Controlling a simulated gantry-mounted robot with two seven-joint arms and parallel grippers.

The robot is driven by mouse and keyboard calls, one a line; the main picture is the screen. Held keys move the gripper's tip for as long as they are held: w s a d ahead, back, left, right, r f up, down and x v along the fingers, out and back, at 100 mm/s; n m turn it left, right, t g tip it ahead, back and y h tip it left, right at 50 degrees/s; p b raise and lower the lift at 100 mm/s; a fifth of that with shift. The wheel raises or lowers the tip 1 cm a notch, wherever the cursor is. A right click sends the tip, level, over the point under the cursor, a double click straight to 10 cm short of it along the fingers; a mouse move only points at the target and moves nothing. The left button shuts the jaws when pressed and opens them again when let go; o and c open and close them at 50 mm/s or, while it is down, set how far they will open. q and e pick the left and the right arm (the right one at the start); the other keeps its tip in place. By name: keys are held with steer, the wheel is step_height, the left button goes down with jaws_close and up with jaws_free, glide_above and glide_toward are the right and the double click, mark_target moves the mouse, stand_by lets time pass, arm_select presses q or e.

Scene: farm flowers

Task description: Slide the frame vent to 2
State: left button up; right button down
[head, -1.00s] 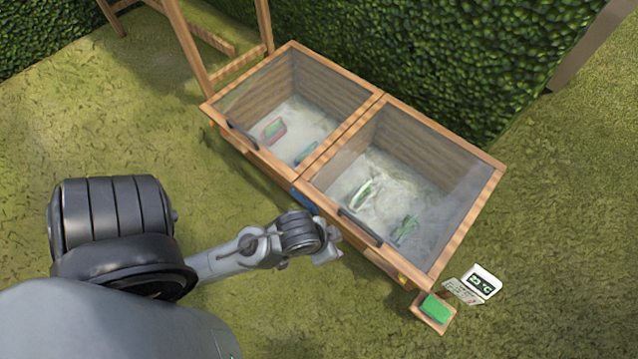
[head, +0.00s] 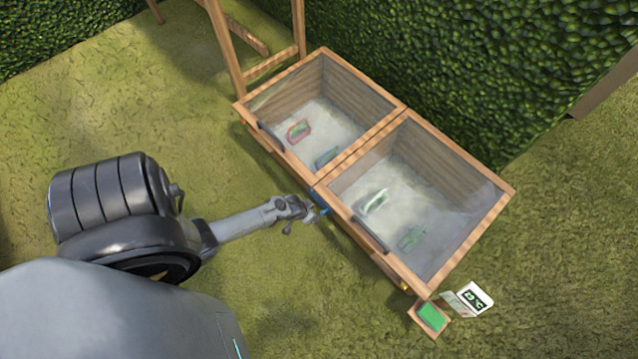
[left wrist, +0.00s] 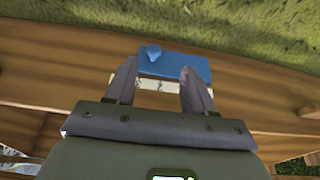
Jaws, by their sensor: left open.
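A wooden cold frame (head: 247,108) with two glazed lids stands on the grass. The blue frame vent (head: 320,190) is on its front face near the middle, partly hidden by my left gripper in the head view. In the left wrist view the blue vent (left wrist: 188,67) is a flat plate with a raised knob (left wrist: 152,53), beside a pale slot in the wood. My left gripper (left wrist: 153,68) is open, its fingertips close over the plate and either side of the knob's near edge. Contact cannot be told. No scale number is readable.
A green block on a small wooden stand (head: 432,316) and a white temperature display (head: 475,299) stand by the frame's right front corner. A hedge (head: 450,60) is close behind the frame. Open grass lies in front and left.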

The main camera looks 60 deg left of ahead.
mark_target(322, 213)
arm_select(q)
steer(key=w+f+b, duration=0.1)
steer(key=f+b, duration=0.1)
steer(key=w+f+b, duration=0.2)
steer(key=f+b, duration=0.1)
steer(key=w+f+b, duration=0.2)
steer(key=shift+a+f+b, duration=0.2)
steer(key=shift+a+b, duration=0.15)
steer(key=shift+a, duration=0.05)
steer(key=shift+b+x, duration=0.75)
steer(key=shift+x, duration=0.1)
steer(key=shift+w, duration=0.1)
steer(key=c, duration=1)
